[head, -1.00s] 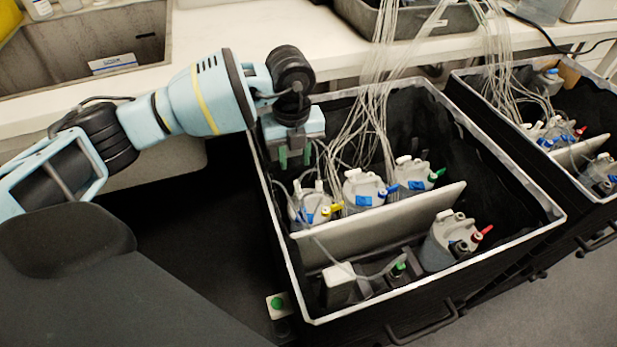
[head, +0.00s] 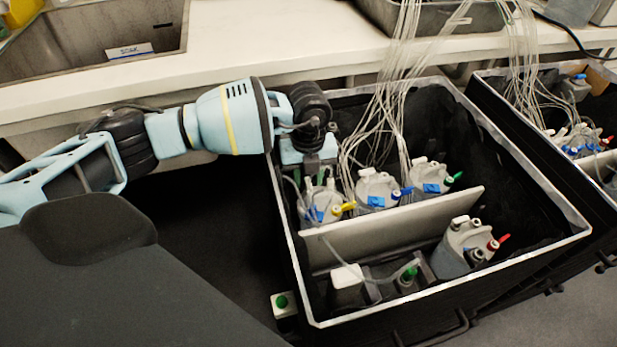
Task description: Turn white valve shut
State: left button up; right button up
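My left gripper (head: 314,172) reaches down inside the near black bin, over the leftmost bottle (head: 322,208). Its fingertips are small and partly lost among tubes and bottle fittings, so I cannot tell whether it is open or touching anything. The leftmost bottle has white upright fittings (head: 331,184) on its lid, a yellow valve (head: 347,207) and a blue tag. The middle bottle (head: 374,190) has a white top fitting and a blue valve. The back right bottle (head: 431,178) has a white top fitting and a green valve. Which fitting is the white valve is unclear. My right gripper is out of view.
A white divider (head: 400,228) crosses the bin (head: 535,255). In front of it stand a red-valved bottle (head: 465,248) and a green-topped fitting (head: 408,276). Clear tubes (head: 385,110) hang from above. A second bin (head: 545,165) is at the right, a counter (head: 270,45) behind.

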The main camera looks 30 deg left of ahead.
pick_arm(q)
jog(key=shift+f, duration=0.25)
grip_shut()
